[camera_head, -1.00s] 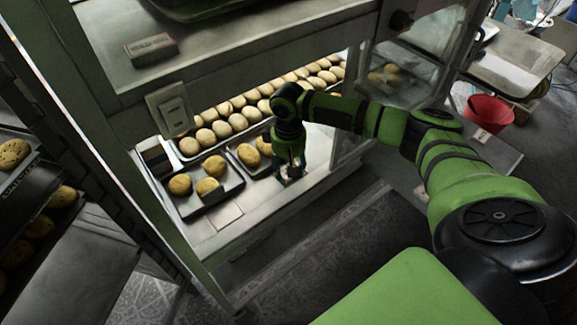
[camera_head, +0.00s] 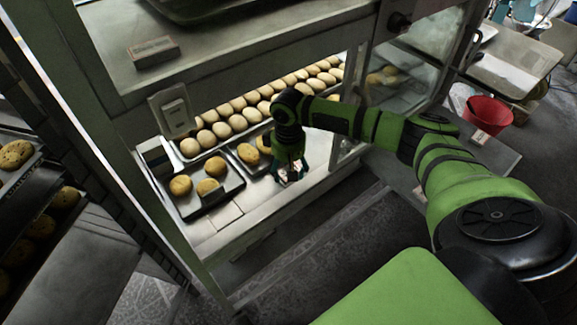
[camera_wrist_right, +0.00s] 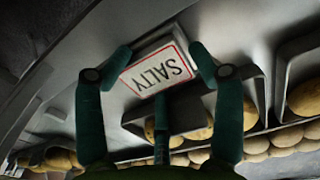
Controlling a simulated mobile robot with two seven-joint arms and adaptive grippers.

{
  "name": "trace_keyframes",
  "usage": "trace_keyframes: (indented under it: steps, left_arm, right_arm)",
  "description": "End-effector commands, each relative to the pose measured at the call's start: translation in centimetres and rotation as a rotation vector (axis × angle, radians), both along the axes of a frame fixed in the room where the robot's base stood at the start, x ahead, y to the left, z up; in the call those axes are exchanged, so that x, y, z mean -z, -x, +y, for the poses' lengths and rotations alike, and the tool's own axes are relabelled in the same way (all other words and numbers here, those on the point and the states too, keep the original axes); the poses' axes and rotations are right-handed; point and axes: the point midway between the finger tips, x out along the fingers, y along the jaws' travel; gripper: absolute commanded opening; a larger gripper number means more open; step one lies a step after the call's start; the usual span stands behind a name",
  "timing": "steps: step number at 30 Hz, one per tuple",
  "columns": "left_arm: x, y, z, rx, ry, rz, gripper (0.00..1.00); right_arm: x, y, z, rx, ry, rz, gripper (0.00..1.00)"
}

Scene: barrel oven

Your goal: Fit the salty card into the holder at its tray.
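The salty card (camera_wrist_right: 158,67) is white with a red border and reads upside down in the right wrist view. It lies on the light counter in front of the small trays. In the head view only a pale bit of it (camera_head: 291,176) shows between my fingers. My right gripper (camera_head: 290,176) is over it, and in the wrist view its fingers (camera_wrist_right: 160,54) are spread to either side of it. I cannot tell whether they touch it. One small tray (camera_head: 247,166) is just behind the gripper, partly hidden; its card holder cannot be made out clearly. My left gripper is out of view.
A second small tray (camera_head: 190,208) with buns and an upright dark plate (camera_head: 222,192) stands to the left. Rows of pale buns (camera_head: 222,130) lie behind. The cabinet's upper shelf overhangs the counter, and a side post (camera_head: 350,115) stands to the right.

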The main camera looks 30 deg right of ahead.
Motion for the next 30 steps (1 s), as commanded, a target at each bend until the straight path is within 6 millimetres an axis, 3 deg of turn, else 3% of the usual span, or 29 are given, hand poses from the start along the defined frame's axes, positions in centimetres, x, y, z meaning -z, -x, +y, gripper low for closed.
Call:
trace_keyframes:
  steps: [1,8,18,24,30]
  left_arm:
    - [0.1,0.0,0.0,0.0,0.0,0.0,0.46]
    - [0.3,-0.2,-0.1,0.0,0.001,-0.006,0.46]
    - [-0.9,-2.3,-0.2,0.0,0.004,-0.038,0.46]
    - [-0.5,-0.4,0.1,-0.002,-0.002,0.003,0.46]
    - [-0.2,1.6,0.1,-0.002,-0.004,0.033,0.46]
  right_arm:
    - [0.8,0.6,0.2,-0.004,-0.002,0.017,0.62]
    - [0.4,0.5,0.2,-0.005,-0.002,0.016,0.62]
    - [-5.8,0.3,0.1,-0.004,-0.001,0.01,0.62]
    - [-8.0,0.3,0.1,-0.003,-0.002,0.01,0.62]
    - [-8.4,0.3,0.1,-0.002,-0.001,0.01,0.62]
